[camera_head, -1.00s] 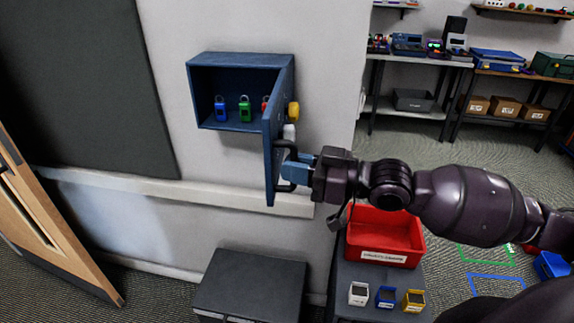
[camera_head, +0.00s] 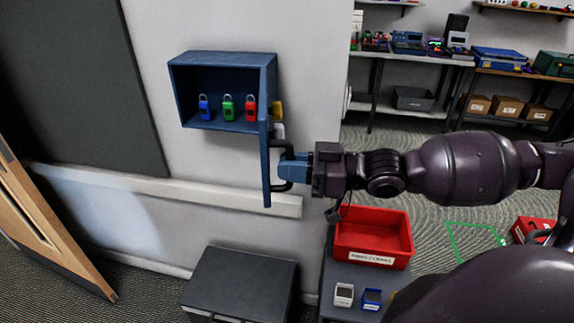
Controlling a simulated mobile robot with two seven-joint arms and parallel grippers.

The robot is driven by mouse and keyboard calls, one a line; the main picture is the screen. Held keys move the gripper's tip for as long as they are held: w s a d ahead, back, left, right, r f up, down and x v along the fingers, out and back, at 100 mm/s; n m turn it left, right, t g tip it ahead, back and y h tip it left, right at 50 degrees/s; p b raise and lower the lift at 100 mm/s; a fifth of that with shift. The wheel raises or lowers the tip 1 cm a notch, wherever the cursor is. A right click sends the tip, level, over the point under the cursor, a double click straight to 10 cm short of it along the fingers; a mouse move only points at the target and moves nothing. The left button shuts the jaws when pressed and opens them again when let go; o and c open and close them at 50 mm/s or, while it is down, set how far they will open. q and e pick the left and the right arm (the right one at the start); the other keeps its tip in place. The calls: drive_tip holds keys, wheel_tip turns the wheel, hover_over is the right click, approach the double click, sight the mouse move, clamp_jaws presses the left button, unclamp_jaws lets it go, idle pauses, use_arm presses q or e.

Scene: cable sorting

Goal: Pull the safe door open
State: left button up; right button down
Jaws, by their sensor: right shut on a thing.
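The blue wall safe (camera_head: 190,60) is on the wall at the upper middle-left, its front uncovered. Blue, green and red padlocks stand inside it. The safe door (camera_head: 265,165) is swung out on the safe's right side and shows nearly edge-on. A dark handle (camera_head: 282,148) is on the door's right face, with a yellow knob (camera_head: 278,112) above it. My right gripper (camera_head: 288,167) comes in from the right and is shut on the handle. Its fingertips are partly hidden at the handle. My left gripper is not in view.
A red bin (camera_head: 372,232) and small coloured containers (camera_head: 343,295) sit on a dark stand below my right arm. A dark grey box (camera_head: 240,280) stands below the safe. A wooden door (camera_head: 45,230) is at left. Shelves (camera_head: 410,58) are at the back right.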

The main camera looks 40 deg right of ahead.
drive_tip(key=shift+w+r, duration=0.1)
drive_tip(key=shift+r, duration=0.05)
drive_tip(key=c, duration=1.4)
unclamp_jaws()
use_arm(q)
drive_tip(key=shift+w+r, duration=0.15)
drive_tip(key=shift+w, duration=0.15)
use_arm(e)
drive_tip(key=shift+d, duration=0.1)
use_arm(q)
drive_tip(key=p, duration=0.1)
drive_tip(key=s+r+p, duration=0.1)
drive_tip(key=p, duration=0.1)
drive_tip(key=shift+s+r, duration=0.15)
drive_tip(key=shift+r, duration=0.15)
use_arm(e)
drive_tip(key=v, duration=1)
drive_tip(key=shift+s+d, duration=0.25)
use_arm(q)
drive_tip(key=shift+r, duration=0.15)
use_arm(e)
drive_tip(key=shift+f, duration=0.2)
